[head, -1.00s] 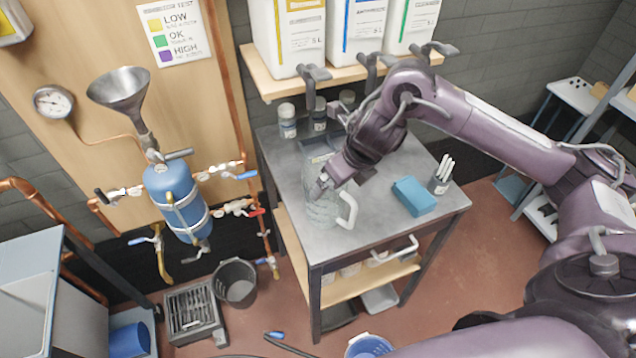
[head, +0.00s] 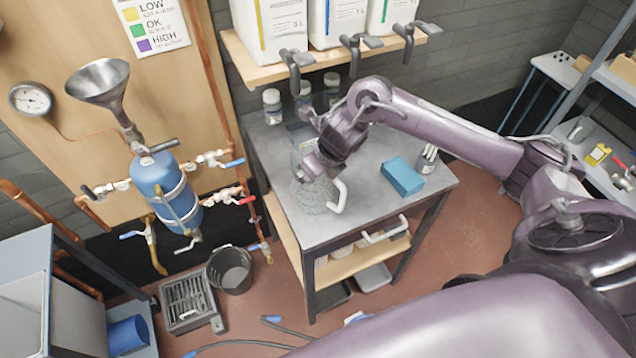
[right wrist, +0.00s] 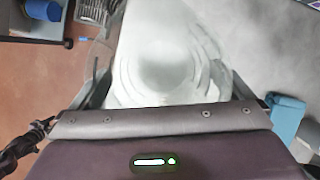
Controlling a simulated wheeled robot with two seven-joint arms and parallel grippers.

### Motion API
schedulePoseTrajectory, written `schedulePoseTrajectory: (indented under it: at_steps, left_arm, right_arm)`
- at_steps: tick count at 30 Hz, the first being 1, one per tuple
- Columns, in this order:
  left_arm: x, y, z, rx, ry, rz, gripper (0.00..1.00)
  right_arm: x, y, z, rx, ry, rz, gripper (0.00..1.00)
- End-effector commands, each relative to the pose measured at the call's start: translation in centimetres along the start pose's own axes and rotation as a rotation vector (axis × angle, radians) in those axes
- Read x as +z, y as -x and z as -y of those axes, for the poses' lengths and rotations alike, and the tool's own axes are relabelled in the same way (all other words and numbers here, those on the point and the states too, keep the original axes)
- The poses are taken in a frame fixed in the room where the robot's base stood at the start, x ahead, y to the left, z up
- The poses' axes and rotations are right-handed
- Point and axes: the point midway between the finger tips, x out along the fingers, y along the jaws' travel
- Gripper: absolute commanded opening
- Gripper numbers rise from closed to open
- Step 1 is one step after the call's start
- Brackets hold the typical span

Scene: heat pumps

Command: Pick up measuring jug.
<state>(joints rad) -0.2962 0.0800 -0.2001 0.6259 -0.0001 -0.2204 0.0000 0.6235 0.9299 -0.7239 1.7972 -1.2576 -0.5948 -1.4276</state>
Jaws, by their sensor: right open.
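The measuring jug (head: 316,197) is clear, with a white handle, and stands upright on the grey top of the work table, near its left edge. My right gripper (head: 306,176) is over the jug's upper part and hides some of it in the head view. In the right wrist view the pale jug (right wrist: 165,65) fills the space between the spread fingers of my right gripper (right wrist: 168,88). The gripper is open, and I cannot tell whether either finger touches the jug. My left gripper is out of view.
A blue tank (head: 166,188) hangs on the panel at left.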

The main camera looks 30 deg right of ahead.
Motion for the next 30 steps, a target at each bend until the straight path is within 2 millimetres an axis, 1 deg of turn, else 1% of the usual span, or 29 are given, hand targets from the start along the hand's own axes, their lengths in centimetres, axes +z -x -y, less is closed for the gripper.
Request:
schedulePoseTrajectory:
  at_steps: [1,2,6,9,16,20,23,27,30]
  left_arm:
    - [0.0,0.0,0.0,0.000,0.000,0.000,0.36]
    - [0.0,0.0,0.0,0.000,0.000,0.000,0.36]
    - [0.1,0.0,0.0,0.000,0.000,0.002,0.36]
    - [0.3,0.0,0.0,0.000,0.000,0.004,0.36]
    - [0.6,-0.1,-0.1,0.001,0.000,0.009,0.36]
    - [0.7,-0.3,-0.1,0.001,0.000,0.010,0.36]
    - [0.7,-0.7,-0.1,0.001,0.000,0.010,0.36]
    - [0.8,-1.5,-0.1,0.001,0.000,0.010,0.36]
    - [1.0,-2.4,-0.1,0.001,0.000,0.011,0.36]
  right_arm:
    - [0.0,0.0,0.0,0.000,0.000,0.000,1.00]
    - [0.0,0.0,0.0,0.000,0.000,0.000,0.97]
    - [0.0,0.0,0.0,0.000,0.000,0.000,0.79]
    - [0.1,0.1,0.0,0.000,0.000,0.001,0.69]
    - [0.1,0.1,0.0,0.000,0.000,0.002,0.68]
    - [0.3,0.6,0.0,0.001,0.000,0.005,0.68]
    - [0.7,1.4,0.0,-0.001,0.001,0.005,0.68]
    - [1.6,3.4,0.0,-0.001,0.002,0.009,0.68]
    - [-0.9,3.7,0.1,-0.003,0.002,-0.002,0.68]
